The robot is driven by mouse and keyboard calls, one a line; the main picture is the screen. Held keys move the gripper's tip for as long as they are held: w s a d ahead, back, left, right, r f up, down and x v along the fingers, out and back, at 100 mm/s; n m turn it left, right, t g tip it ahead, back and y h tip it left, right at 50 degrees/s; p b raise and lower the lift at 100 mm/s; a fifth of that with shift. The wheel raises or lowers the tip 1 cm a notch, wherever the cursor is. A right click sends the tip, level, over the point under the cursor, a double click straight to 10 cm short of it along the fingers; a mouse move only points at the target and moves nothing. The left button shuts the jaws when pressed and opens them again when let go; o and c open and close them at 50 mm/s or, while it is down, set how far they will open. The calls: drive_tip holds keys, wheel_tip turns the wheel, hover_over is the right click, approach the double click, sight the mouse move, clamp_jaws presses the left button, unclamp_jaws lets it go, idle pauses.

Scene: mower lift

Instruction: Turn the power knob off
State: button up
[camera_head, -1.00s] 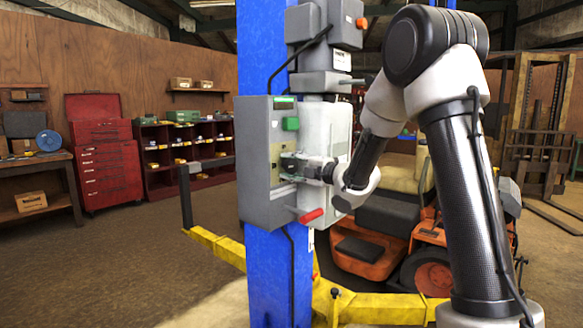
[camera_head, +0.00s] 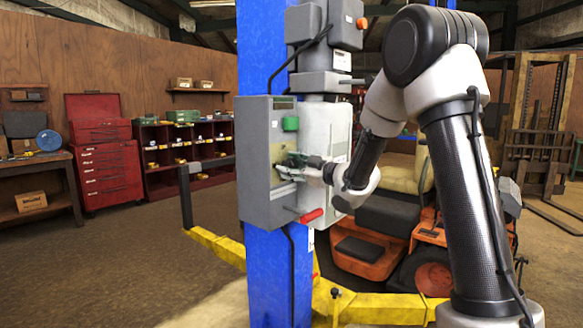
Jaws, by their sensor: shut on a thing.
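A grey control box (camera_head: 257,170) is fixed to the blue lift post. Its face, turned to the right, carries a green button (camera_head: 290,124) near the top, and a lever with a red grip (camera_head: 311,216) sticks out below. My gripper (camera_head: 287,167) is at the middle of this face, below the green button, with its fingers against the panel. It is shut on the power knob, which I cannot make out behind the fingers.
The blue post (camera_head: 268,275) stands in front of me with yellow lift arms (camera_head: 372,305) low down. An orange mower (camera_head: 372,246) sits behind it. A red tool chest (camera_head: 106,165) and shelves stand at the left wall. The floor at left is clear.

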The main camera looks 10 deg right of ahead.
drive_tip(key=m, duration=0.7)
drive_tip(key=shift+f, duration=0.1)
idle(0.6)
drive_tip(key=o, duration=1)
drive_tip(key=shift+o, duration=0.2)
drive_tip(key=v, duration=1.2)
